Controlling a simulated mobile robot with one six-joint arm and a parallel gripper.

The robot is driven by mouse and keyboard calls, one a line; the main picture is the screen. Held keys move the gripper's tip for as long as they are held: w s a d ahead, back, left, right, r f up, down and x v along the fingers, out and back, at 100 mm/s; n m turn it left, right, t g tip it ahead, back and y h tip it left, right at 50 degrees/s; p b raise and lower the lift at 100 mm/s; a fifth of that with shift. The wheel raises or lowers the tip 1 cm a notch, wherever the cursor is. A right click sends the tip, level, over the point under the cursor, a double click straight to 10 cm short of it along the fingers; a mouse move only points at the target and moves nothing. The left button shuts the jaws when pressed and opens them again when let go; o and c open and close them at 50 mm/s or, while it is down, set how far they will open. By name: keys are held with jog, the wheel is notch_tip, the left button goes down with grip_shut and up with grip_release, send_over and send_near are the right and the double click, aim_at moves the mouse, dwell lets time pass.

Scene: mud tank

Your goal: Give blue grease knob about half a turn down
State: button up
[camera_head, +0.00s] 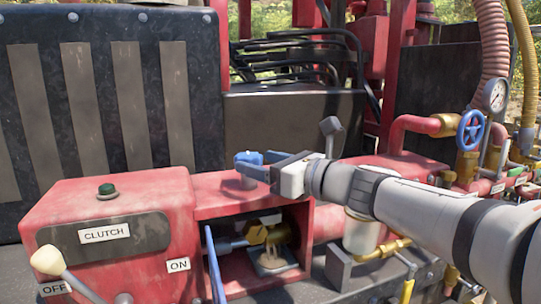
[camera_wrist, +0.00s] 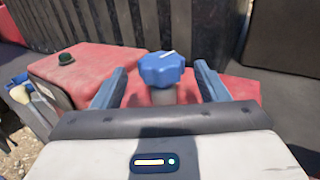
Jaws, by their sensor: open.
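The blue grease knob (camera_head: 251,158) is a lobed cap on a short grey stem, standing on top of the red housing. In the wrist view the knob (camera_wrist: 162,69) shows a white mark on its top. My gripper (camera_head: 262,165) reaches in from the right at about the knob's height. In the wrist view its two blue fingers (camera_wrist: 160,86) are apart, one on each side of the knob, with a visible gap on both sides. Nothing is held.
Left of the knob is a red clutch box (camera_head: 110,225) with a green button (camera_head: 106,190) and a white-knobbed lever (camera_head: 48,260). A blue handle (camera_head: 215,262) stands before the open compartment. A blue valve wheel (camera_head: 471,130) and gauge (camera_head: 496,95) are at right. A black ribbed panel (camera_head: 110,100) stands behind.

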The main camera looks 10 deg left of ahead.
aim_at(242, 153)
jog(key=x, duration=0.4)
jog(key=shift+w+a+p, duration=0.15)
jog(key=shift+w+p, duration=0.15)
jog(key=shift+p, duration=0.05)
jog(key=shift+w+a+f, duration=0.1)
jog(key=shift+w+a, duration=0.15)
jog(key=shift+a, duration=0.45)
jog(key=shift+c, duration=0.4)
jog(key=c, duration=0.9)
